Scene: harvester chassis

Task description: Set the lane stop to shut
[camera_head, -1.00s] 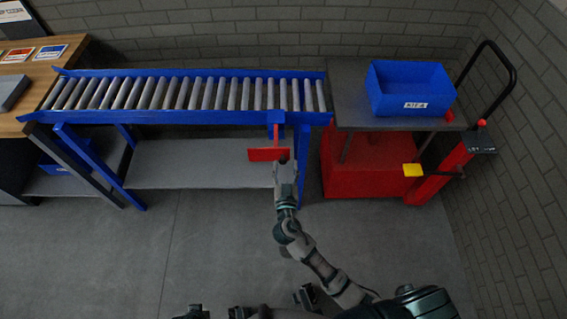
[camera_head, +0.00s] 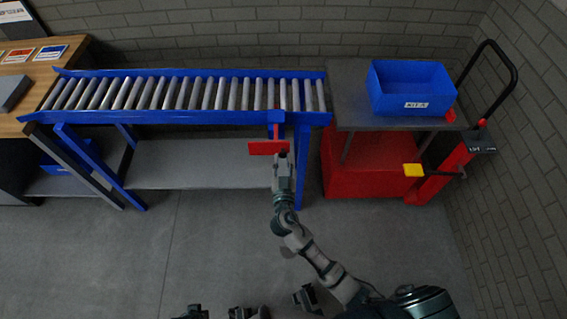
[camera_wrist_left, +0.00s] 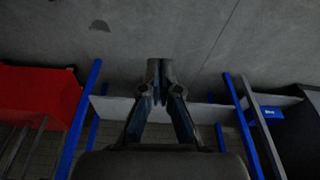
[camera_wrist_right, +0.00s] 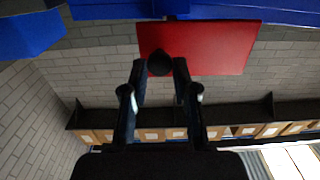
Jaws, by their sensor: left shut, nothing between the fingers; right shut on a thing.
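The lane stop is a red plate (camera_head: 262,148) with a blue bracket (camera_head: 276,117) at the front rail of the roller conveyor (camera_head: 170,117), near its right end. In the right wrist view the red plate (camera_wrist_right: 205,48) hangs below a blue beam, with a round black knob (camera_wrist_right: 160,63) in front of it. My right gripper (camera_head: 282,158) is shut on the knob, right at the plate. My left gripper (camera_wrist_left: 160,80) is shut and empty, over the floor, away from the stop.
A red cart (camera_head: 365,175) with a grey top stands against the conveyor's right end. It carries a blue bin (camera_head: 410,92) and has a black handle (camera_head: 512,80) and a yellow pad (camera_head: 411,170). A wooden bench (camera_head: 40,70) stands at the left. The floor in front is clear.

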